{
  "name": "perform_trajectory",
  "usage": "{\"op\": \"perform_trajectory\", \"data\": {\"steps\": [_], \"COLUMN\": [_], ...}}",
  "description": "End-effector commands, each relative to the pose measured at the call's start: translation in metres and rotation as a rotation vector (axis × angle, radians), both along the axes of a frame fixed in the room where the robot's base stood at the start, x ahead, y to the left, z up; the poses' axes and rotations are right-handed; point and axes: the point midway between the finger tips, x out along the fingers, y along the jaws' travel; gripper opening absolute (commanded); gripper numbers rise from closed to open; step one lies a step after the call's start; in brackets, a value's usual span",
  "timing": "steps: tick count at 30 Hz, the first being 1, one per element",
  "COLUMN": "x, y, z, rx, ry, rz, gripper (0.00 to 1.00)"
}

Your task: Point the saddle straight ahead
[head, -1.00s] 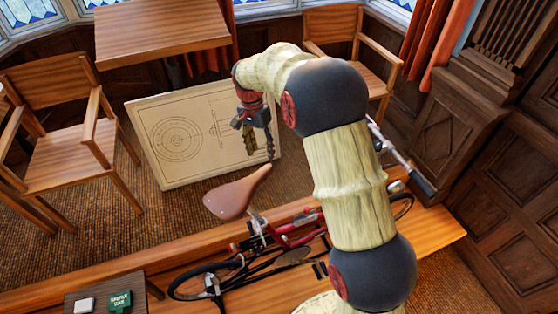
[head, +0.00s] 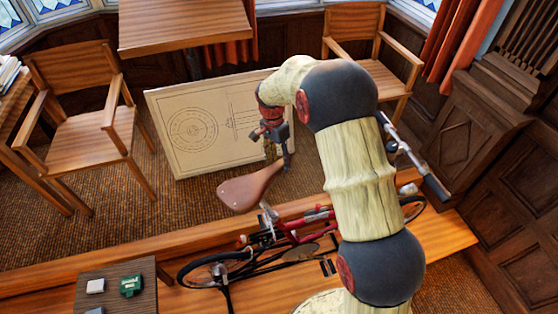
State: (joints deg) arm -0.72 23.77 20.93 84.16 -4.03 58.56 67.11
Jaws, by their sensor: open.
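The brown saddle (head: 243,190) sits on the post of a red bicycle (head: 312,224), on a wooden bench. Its wide rear lies at the lower left and its narrow nose points up and right, towards my gripper. My gripper (head: 279,162) is open, with its fingers beside or around the saddle's nose; I cannot tell whether they touch it. The handlebar (head: 432,185) shows at the right, partly behind my arm. My arm also hides the middle of the bicycle.
A drafting board (head: 190,140) with a circular drawing leans behind the gripper. Wooden armchairs (head: 85,140) stand at the left and back right. A small dark table (head: 115,297) with a green item (head: 131,285) is at the lower left.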

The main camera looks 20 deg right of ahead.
Motion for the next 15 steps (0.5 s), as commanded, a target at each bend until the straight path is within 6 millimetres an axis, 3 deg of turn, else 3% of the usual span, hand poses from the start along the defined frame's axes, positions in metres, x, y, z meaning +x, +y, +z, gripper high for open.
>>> {"op": "perform_trajectory", "data": {"steps": [7, 15], "x": [0.0000, 0.0001], "y": [-0.0002, -0.0002], "z": [-0.0006, -0.0004], "rx": [0.000, 0.000], "ry": [0.000, 0.000], "rz": [0.000, 0.000], "gripper": [0.46, 0.31]}}
